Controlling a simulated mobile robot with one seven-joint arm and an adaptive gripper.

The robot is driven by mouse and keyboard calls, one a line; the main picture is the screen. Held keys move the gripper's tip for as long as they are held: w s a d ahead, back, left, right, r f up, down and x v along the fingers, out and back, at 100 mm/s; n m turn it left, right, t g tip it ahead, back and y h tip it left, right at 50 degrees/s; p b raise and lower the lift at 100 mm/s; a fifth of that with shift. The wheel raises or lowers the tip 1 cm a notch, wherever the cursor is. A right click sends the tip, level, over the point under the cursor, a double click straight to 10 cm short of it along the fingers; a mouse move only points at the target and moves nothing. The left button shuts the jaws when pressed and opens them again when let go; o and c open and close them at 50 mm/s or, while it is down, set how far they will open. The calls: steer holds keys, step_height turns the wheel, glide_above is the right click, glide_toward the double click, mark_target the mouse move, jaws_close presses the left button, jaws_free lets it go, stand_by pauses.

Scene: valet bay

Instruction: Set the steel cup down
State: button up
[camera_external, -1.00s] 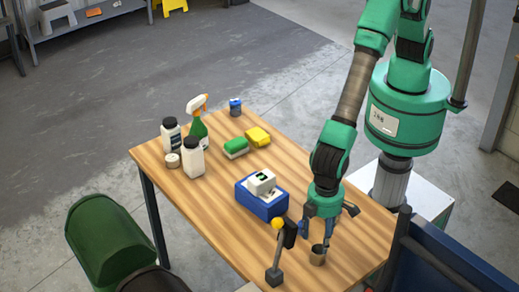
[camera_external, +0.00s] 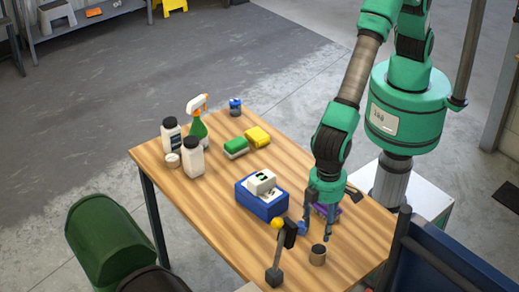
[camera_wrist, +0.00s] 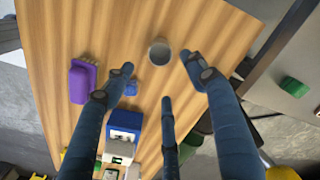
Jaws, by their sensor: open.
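The steel cup (camera_external: 318,255) stands upright on the wooden table (camera_external: 240,240), near its front right part. In the wrist view the cup (camera_wrist: 160,54) appears as a grey round shape just beyond my fingertips. My gripper (camera_external: 316,233) is open and empty, above and slightly behind the cup, apart from it. In the wrist view its fingers (camera_wrist: 157,66) are spread, with bare table between them.
A blue bin (camera_external: 262,204) holding white boxes is further left. A purple item (camera_wrist: 82,82) lies behind my gripper. Sponges (camera_external: 257,136), a spray bottle (camera_external: 198,125) and white bottles (camera_external: 193,158) stand farther back.

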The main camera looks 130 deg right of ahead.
stand_by(0.3)
steer(key=s+d+r+n+t, duration=0.1)
steer(key=s+d+r, duration=0.4)
steer(key=r, duration=0.5)
steer(key=s+d+r+n+t, duration=0.1)
steer(key=s+d+r, duration=0.4)
steer(key=r, duration=0.6)
steer(key=s+d+r+t, duration=0.1)
steer(key=s+d+r, duration=0.4)
steer(key=r, duration=0.5)
steer(key=s+d+r+n+t, duration=0.1)
steer(key=s+d+r, duration=0.3)
steer(key=s, duration=0.3)
steer(key=s+d+r+n, duration=0.1)
steer(key=s+d+r, duration=0.3)
steer(key=s, duration=0.2)
steer(key=s+d, duration=0.2)
steer(key=s, duration=0.6)
steer(key=s+d+n+t, duration=0.1)
steer(key=s+d, duration=0.2)
steer(key=s, duration=0.5)
steer(key=shift+t, duration=0.3)
steer(key=shift+s+f, duration=0.1)
